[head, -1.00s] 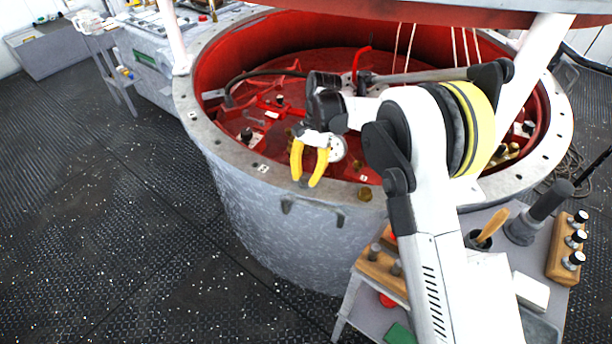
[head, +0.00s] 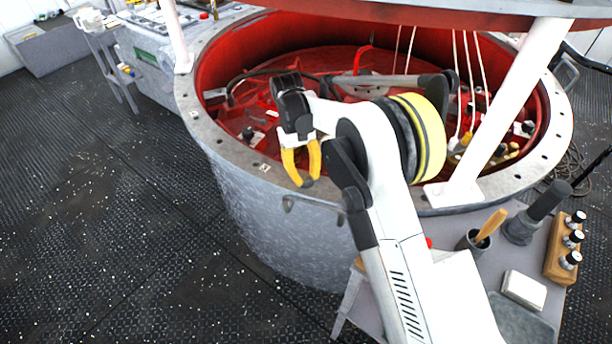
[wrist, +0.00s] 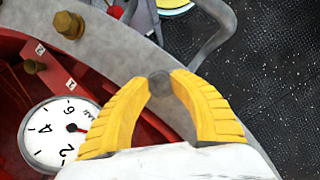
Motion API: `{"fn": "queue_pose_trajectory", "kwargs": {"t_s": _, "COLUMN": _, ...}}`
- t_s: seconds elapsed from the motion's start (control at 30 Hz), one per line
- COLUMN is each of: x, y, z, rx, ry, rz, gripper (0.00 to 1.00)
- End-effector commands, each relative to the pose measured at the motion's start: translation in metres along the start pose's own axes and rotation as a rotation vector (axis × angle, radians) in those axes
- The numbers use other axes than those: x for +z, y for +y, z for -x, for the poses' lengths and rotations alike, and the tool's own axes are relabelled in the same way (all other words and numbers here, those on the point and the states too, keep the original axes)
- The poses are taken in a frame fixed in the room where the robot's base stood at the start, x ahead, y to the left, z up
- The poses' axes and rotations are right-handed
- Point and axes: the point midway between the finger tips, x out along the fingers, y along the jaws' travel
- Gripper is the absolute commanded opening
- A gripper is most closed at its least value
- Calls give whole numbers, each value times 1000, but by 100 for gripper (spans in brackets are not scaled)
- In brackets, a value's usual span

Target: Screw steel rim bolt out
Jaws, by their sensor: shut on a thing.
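The steel rim bolt (wrist: 159,83) shows in the wrist view as a small dark-grey round head between my yellow fingertips. My gripper (wrist: 160,84) is shut on it, one finger on each side. In the head view my gripper (head: 307,181) points down at the near rim (head: 235,150) of the big grey tank, above its handle. The bolt itself is hidden there by the fingers. I cannot tell how far its shank sits in the rim.
A brass bolt (wrist: 69,25) stands on the rim near my gripper. A white dial gauge (wrist: 52,133) lies inside the red tank. A grey handle (wrist: 212,38) sticks out of the tank's outer wall. A white post (head: 505,105) rises from the rim at right.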

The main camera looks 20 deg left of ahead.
Motion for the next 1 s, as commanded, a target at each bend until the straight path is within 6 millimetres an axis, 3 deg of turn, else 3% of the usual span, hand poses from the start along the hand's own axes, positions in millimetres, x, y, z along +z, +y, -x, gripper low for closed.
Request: {"fn": "queue_pose_trajectory", "kwargs": {"t_s": 1.0, "x": 1, "y": -3, "z": -2, "rx": 368, "ry": 1, "rz": 891, "gripper": 0}}
